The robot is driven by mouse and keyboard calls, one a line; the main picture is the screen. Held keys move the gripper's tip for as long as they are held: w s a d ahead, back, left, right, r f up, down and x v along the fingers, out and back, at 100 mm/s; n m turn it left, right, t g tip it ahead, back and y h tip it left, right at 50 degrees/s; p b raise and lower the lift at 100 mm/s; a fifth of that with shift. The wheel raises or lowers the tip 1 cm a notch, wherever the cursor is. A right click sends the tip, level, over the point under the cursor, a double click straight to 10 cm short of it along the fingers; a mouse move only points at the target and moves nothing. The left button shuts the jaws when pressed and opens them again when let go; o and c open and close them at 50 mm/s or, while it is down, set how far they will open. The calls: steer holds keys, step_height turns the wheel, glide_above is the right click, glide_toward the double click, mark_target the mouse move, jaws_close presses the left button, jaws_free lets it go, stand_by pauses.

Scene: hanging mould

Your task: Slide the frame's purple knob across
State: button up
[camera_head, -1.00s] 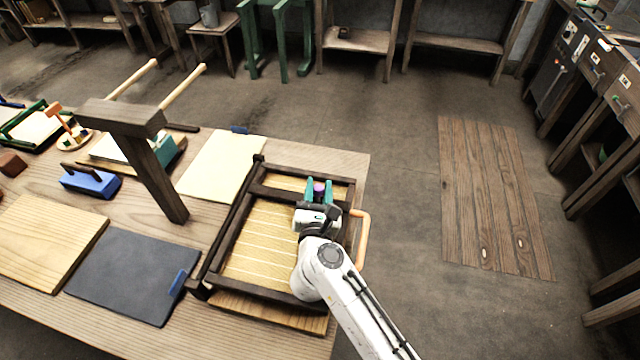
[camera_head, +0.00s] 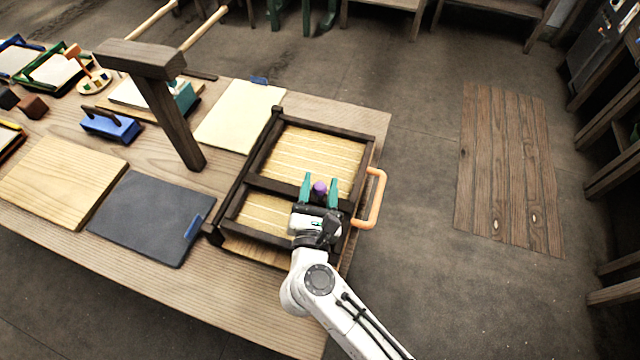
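The frame (camera_head: 262,158) is a dark wooden rectangle with a tan ribbed mesh, lying at the right part of the table. A dark crossbar (camera_head: 270,184) spans it nearer its front end. The purple knob (camera_head: 319,189) stands on the crossbar's right part. My gripper (camera_head: 319,184) has teal fingers, one to the left and one to the right of the knob. Small gaps show between the fingers and the knob, so it looks open around it. My gripper body hides the right front part of the frame.
An orange handle (camera_head: 381,190) sticks out at the frame's right side. The floor to the right is clear around a plank panel (camera_head: 508,170).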

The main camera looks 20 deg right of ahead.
steer(key=shift+o, duration=0.8)
steer(key=b+v, duration=0.2)
steer(key=v, duration=0.8)
steer(key=shift+s+a, duration=0.15)
steer(key=shift+s, duration=0.2)
